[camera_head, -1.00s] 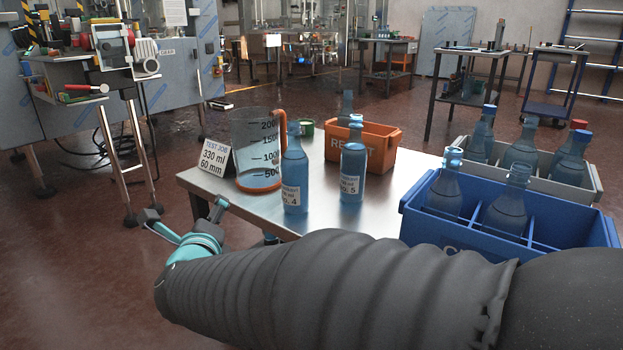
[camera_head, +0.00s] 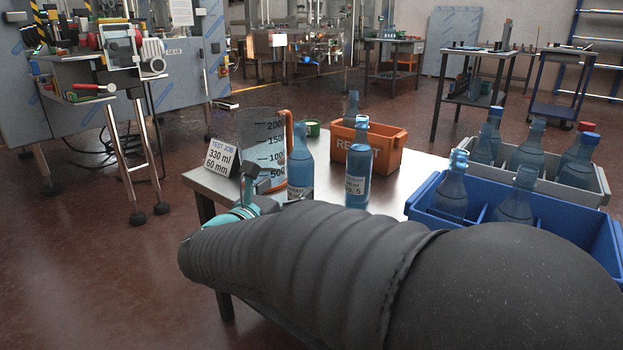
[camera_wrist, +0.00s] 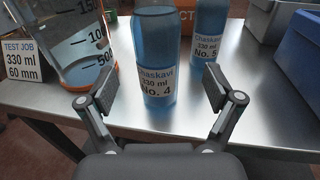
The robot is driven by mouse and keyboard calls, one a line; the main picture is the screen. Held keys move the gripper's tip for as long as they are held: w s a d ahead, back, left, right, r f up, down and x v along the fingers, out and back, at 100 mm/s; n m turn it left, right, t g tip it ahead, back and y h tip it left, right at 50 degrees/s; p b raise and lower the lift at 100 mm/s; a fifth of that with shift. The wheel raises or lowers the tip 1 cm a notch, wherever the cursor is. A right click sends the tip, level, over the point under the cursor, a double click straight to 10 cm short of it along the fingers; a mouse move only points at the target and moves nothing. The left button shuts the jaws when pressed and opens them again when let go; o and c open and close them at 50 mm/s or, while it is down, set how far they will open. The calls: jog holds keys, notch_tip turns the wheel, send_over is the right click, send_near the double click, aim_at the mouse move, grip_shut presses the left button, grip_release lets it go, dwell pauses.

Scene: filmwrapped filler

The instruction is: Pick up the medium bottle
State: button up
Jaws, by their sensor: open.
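A blue bottle labelled No. 4, 330 ml (camera_head: 300,162) stands upright on the steel table; in the wrist view (camera_wrist: 156,55) it is straight ahead, its top cut off. A second blue bottle labelled No. 5, 330 ml (camera_head: 357,165) stands to its right and also shows in the wrist view (camera_wrist: 208,35). I cannot tell by size which is the medium one. My gripper (camera_wrist: 159,90) is open and empty, its fingers on either side of bottle No. 4 in the picture, with the bottle just beyond the tips. In the head view my arm partly hides the gripper.
A measuring jug (camera_head: 262,140) and a TEST JOB card (camera_head: 221,158) stand left of bottle No. 4. An orange crate (camera_head: 385,150) is behind. A blue crate (camera_head: 590,232) and a grey crate (camera_head: 598,190), both holding bottles, are at the right.

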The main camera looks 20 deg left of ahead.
aim_at(294, 166)
jog(key=shift+w+d+f, duration=0.1)
jog(key=shift+w+d, duration=0.05)
jog(key=shift+w, duration=1)
jog(key=shift+w+d+f, duration=0.1)
jog(key=shift+w+d, duration=0.1)
jog(key=shift+w, duration=0.9)
jog(key=shift+w+d+f, duration=0.1)
jog(key=shift+w+d, duration=0.05)
jog(key=shift+w, duration=1)
jog(key=shift+r, duration=0.1)
jog(key=c, duration=1.6)
jog(key=shift+r, duration=0.1)
jog(key=shift+r+p, duration=0.3)
jog(key=shift+r, duration=0.3)
notch_tip(294, 166, up, 2)
jog(key=shift+r, duration=0.25)
jog(key=d+r, duration=0.7)
jog(key=d, duration=0.4)
jog(key=shift+s+d, duration=0.25)
jog(key=shift+s, duration=0.15)
